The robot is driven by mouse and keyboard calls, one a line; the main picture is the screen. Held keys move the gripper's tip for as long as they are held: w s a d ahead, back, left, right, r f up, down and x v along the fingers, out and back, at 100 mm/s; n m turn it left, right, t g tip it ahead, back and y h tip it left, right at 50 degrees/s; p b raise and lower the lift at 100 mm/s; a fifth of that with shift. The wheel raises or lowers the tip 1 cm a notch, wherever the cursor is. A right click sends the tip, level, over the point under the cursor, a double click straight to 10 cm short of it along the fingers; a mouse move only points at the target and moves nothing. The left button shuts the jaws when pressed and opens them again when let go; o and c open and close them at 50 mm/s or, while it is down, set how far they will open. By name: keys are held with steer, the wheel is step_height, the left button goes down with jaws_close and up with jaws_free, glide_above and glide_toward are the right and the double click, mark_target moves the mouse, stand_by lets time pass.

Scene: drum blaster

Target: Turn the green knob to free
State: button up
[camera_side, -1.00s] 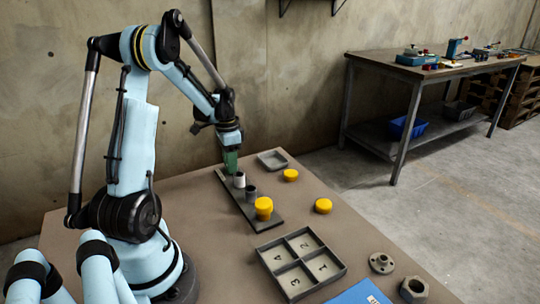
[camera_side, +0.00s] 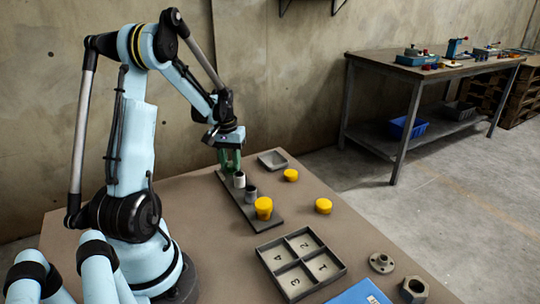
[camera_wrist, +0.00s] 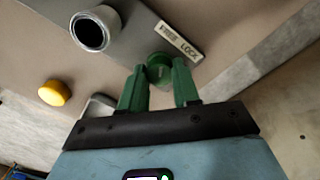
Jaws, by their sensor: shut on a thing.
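The green knob (camera_wrist: 158,66) shows in the wrist view at the end of the grey panel (camera_wrist: 135,40), beside a pale label plate (camera_wrist: 179,43) reading FREE and LOCK. My gripper (camera_wrist: 160,78) has two green fingers, one on each side of the knob, shut on it. In the side view my gripper (camera_side: 230,160) points down at the far end of the panel (camera_side: 267,223), where the fingers hide the knob. The knob's exact pointing direction cannot be told.
A white cylinder (camera_side: 239,180), a dark grey cylinder (camera_side: 250,193) and a yellow-capped post (camera_side: 263,208) stand along the panel close to my gripper. Two yellow pieces (camera_side: 290,175) (camera_side: 323,206), a grey tray (camera_side: 273,160) and a numbered tray (camera_side: 339,272) are on the table.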

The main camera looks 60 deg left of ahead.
mark_target(229, 165)
steer(key=shift+n, duration=1.4)
steer(key=o, duration=1.1)
steer(key=shift+c, duration=0.2)
step_height(229, 165, up, 12)
steer(key=shift+s, duration=0.2)
